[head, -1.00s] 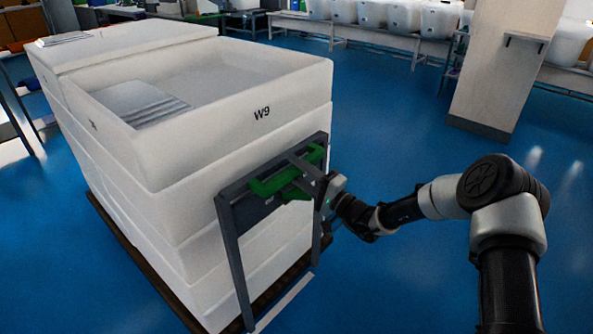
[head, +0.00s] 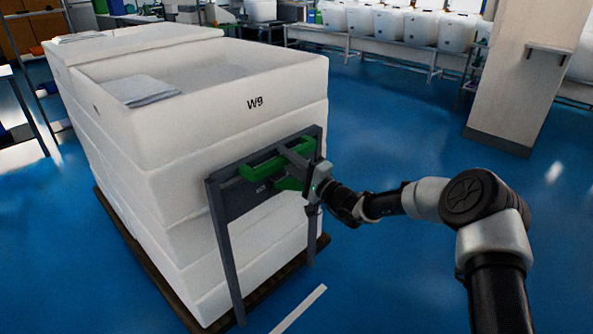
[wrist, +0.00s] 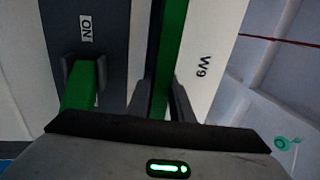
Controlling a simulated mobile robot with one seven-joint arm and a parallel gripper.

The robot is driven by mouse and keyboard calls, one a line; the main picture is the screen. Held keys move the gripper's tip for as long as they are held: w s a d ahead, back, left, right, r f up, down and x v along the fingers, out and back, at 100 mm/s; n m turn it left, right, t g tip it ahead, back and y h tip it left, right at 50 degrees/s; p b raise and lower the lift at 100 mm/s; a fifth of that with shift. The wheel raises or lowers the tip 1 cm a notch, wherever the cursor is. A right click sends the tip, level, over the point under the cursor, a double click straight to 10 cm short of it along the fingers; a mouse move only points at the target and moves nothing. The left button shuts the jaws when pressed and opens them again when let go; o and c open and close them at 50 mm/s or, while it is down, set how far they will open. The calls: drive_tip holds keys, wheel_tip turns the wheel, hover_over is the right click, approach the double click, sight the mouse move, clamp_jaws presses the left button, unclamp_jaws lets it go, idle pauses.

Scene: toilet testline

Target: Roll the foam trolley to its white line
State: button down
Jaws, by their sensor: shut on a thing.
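The foam trolley (head: 240,206) is a tall stack of white foam boxes marked W9 on a dark wooden base, left of centre in the head view. A grey metal frame with a green handle (head: 268,166) stands at its near end. My gripper (head: 312,182) is at the right end of that handle. In the wrist view my gripper (wrist: 135,95) is shut on the green handle (wrist: 168,60), with a finger on each side. A white line (head: 300,309) lies on the blue floor, just in front of the trolley's near right corner, apart from its base.
A pale pillar (head: 525,75) with a small shelf stands at the right. Benches with white tubs (head: 395,25) run along the back. A dark rack (head: 30,110) stands at the far left. The blue floor (head: 400,120) between trolley and pillar is clear.

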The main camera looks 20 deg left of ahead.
drive_tip(key=shift+s+d+f, duration=0.1)
drive_tip(key=shift+s+d, duration=0.15)
drive_tip(key=c, duration=1.6)
unclamp_jaws()
drive_tip(key=shift+o, duration=0.2)
drive_tip(key=p+v, duration=0.2)
drive_tip(key=v, duration=1.5)
drive_tip(key=shift+d+p, duration=0.25)
drive_tip(key=shift+p, duration=0.1)
